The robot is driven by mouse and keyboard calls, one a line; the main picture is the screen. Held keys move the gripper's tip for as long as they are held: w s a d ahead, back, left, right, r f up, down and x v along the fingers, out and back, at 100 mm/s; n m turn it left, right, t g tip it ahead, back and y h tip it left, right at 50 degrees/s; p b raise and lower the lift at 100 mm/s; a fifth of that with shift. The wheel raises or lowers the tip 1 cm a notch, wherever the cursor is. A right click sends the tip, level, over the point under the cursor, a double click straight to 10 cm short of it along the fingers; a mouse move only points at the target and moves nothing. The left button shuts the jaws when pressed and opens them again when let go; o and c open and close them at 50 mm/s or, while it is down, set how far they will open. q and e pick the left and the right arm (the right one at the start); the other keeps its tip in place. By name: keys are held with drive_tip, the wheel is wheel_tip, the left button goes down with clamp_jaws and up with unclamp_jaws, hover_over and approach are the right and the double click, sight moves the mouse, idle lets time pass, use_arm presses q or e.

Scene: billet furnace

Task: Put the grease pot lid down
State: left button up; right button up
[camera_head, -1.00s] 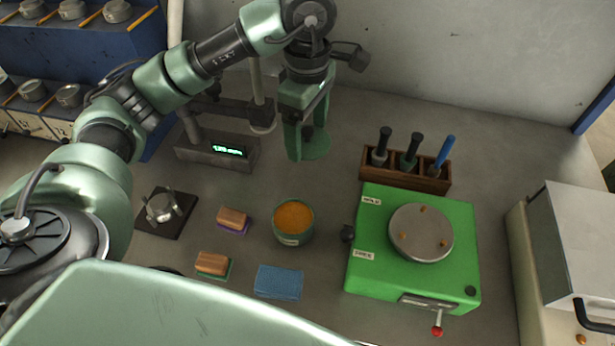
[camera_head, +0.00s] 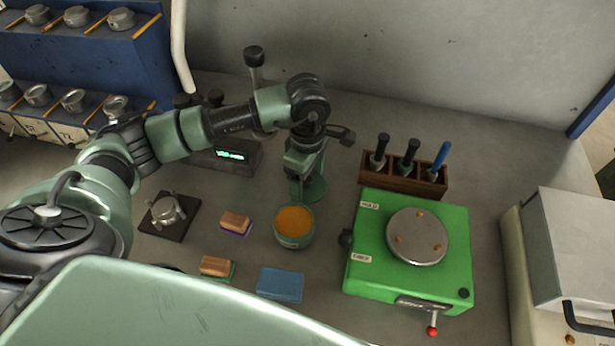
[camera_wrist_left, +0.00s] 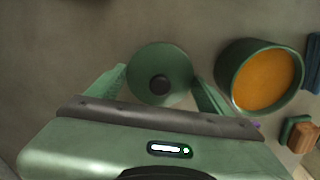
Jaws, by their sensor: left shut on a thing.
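The grease pot lid (camera_wrist_left: 158,62) is a flat green disc with a dark knob, seen between the fingertips in the left wrist view. My left gripper (camera_wrist_left: 160,80) is shut on it, one finger at each side. In the head view the lid (camera_head: 316,188) shows partly behind the left gripper (camera_head: 303,180), just behind the pot. The grease pot (camera_head: 294,228) is green, open and full of orange grease; it also stands right of the lid in the wrist view (camera_wrist_left: 262,80). I cannot tell whether the lid touches the bench. My right gripper is out of view.
A green machine (camera_head: 365,275) with a round plate stands right of the pot. A wooden rack (camera_head: 403,180) of handled tools is behind it. Wooden-backed brushes (camera_head: 236,222) and a blue cloth (camera_head: 280,283) lie nearby. A digital scale (camera_head: 235,156) stands behind left.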

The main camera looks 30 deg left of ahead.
sight(308, 179)
use_arm(q)
drive_tip(key=shift+f, duration=0.1)
drive_tip(key=o, duration=1.3)
wheel_tip(308, 179, up, 12)
drive_tip(key=b, duration=0.3)
